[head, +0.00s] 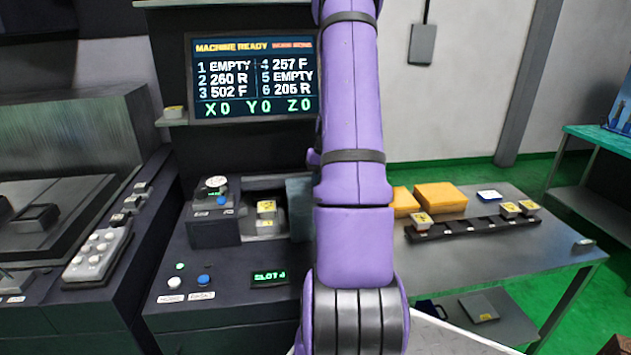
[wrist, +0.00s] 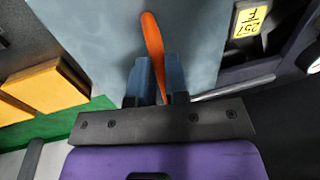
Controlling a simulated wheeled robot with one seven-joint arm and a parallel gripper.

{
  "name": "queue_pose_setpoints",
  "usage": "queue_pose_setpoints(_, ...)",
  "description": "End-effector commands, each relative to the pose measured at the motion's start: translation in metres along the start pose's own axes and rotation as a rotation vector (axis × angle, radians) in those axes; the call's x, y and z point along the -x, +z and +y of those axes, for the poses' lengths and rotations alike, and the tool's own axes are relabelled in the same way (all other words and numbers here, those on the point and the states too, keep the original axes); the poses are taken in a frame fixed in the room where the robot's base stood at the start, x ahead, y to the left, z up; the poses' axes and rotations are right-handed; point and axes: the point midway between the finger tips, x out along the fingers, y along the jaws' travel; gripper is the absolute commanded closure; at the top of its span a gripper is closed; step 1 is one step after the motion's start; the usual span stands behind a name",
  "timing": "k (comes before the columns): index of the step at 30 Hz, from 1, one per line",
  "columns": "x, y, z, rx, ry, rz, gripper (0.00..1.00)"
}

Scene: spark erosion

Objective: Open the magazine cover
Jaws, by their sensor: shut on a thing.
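The magazine cover is a grey-blue panel (wrist: 100,40) with an orange handle (wrist: 152,40) in the wrist view. My gripper (wrist: 157,66) has its two blue fingers shut around the handle's lower part. In the head view the cover's left part (head: 299,208) shows beside my purple arm, and the rest is hidden. Left of it the magazine is partly uncovered, with a yellow-labelled block (head: 266,209) visible inside. This block, or one like it, shows in the wrist view (wrist: 249,18) past the cover's right edge. My gripper is hidden behind my arm in the head view.
The screen (head: 253,75) reads MACHINE READY, and a small display (head: 269,279) sits below the magazine. To the right, a grey table (head: 480,250) bears orange blocks (head: 440,197) and a dark rack (head: 468,229) with yellow-labelled pieces. A button box (head: 96,256) lies at left.

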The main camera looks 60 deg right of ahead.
Motion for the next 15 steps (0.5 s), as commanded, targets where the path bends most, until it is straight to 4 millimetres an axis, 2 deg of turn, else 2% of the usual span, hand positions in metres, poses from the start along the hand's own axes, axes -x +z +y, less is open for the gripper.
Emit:
queue_pose_setpoints(3,0.0005,-0.0005,0.0003,-0.001,0.001,0.002,1.00)
queue_pose_setpoints(4,0.0005,-0.0005,0.0003,-0.001,0.001,0.002,0.79)
queue_pose_setpoints(6,0.0005,-0.0004,0.0002,-0.001,0.001,0.001,0.62)
queue_pose_setpoints(7,0.0004,-0.0004,0.0002,-0.001,0.001,0.001,0.60)
queue_pose_setpoints(15,0.0008,-0.0003,-0.0002,0.000,0.000,0.001,0.60)
